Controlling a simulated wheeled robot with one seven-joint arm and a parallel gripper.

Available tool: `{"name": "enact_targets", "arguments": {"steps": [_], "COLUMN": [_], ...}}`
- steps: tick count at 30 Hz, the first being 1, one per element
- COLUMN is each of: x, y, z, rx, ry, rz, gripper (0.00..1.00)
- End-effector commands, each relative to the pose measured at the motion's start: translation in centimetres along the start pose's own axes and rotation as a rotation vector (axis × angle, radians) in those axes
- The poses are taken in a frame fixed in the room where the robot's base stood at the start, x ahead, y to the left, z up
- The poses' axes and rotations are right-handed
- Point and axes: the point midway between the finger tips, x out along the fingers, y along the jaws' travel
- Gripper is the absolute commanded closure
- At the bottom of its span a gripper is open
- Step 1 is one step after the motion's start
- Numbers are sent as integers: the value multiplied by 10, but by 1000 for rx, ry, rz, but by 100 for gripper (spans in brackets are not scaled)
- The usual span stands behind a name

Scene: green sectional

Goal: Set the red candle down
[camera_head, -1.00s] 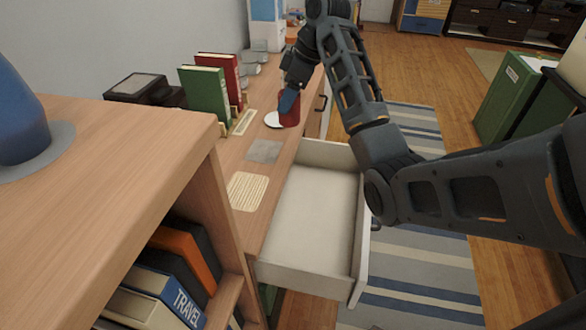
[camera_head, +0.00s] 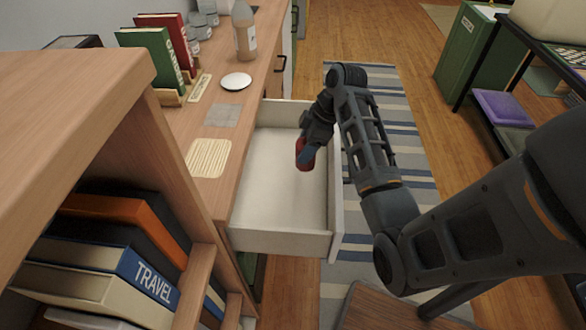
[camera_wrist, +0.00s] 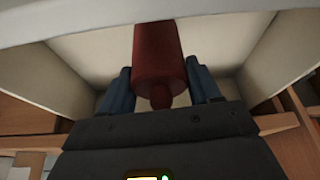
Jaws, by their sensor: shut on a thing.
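The red candle (camera_head: 304,156) is held in my gripper (camera_head: 311,148), over the open drawer (camera_head: 262,242) in the head view. In the wrist view the candle (camera_wrist: 158,55) stands between the two blue fingers of my gripper (camera_wrist: 160,85), with the drawer's pale inside around it. I cannot tell whether the candle's base touches the drawer floor. The drawer holds nothing else that I can see.
A white round coaster (camera_head: 236,81) and a bottle (camera_head: 245,32) are on the wooden counter, with a grey square (camera_head: 221,115) and a ribbed beige mat (camera_head: 208,157) nearer. Books stand behind. A bookshelf (camera_head: 70,75) is at the left. A striped rug lies right of the drawer.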

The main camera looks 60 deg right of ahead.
Motion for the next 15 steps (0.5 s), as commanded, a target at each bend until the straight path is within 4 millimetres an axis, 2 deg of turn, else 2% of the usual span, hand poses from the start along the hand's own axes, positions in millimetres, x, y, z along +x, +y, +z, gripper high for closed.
{"name": "enact_targets", "arguments": {"steps": [3,11,15], "x": [18,37,55], "y": [-1,0,0], "z": [7,15,22], "rx": [1,1,1], "ry": [0,0,0], "rz": [-2,-2,-1], "gripper": [85,85,85]}}
